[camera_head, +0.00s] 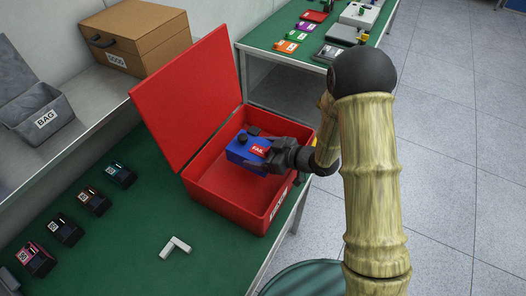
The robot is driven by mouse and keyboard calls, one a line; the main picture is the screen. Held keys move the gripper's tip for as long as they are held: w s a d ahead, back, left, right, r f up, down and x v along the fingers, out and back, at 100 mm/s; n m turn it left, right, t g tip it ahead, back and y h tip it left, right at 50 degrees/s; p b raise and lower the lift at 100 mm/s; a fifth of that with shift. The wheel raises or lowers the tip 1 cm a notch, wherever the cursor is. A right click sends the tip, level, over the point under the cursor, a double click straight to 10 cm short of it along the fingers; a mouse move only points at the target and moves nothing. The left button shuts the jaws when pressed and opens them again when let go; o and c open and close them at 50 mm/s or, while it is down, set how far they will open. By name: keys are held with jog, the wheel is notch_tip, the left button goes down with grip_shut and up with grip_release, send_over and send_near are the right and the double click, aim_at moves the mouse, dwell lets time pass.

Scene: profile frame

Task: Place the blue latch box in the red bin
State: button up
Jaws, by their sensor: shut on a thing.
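The red bin (197,185) stands on the green table with its red lid (188,95) raised on the left side. The blue latch box (237,152) has a dark knob on top and a red label reading FAIL. It shows within the outline of the bin's opening, towards the back; I cannot tell whether it touches the bin floor. My gripper (271,157) is shut on the right side of the box, reaching in over the bin's right wall. The gripped side of the box is hidden by the fingers.
Several small dark devices (94,201) and a white L-shaped piece (175,247) lie on the green table (140,225) left of the bin. A brown case (138,37) and a grey bag bin (38,112) stand on a shelf behind. Another green table holds colored items.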

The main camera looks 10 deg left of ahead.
jog(key=shift+r, duration=0.2)
jog(key=shift+s+a, duration=0.1)
jog(key=shift+s, duration=0.05)
jog(key=shift+s+a+f, duration=0.25)
jog(key=shift+a+f, duration=0.1)
jog(key=shift+w+d+f+b, duration=0.1)
jog(key=shift+d+f+b, duration=0.15)
jog(key=shift+b, duration=0.2)
jog(key=o, duration=1.3)
jog(key=shift+f, duration=0.1)
jog(key=shift+w+d, duration=0.1)
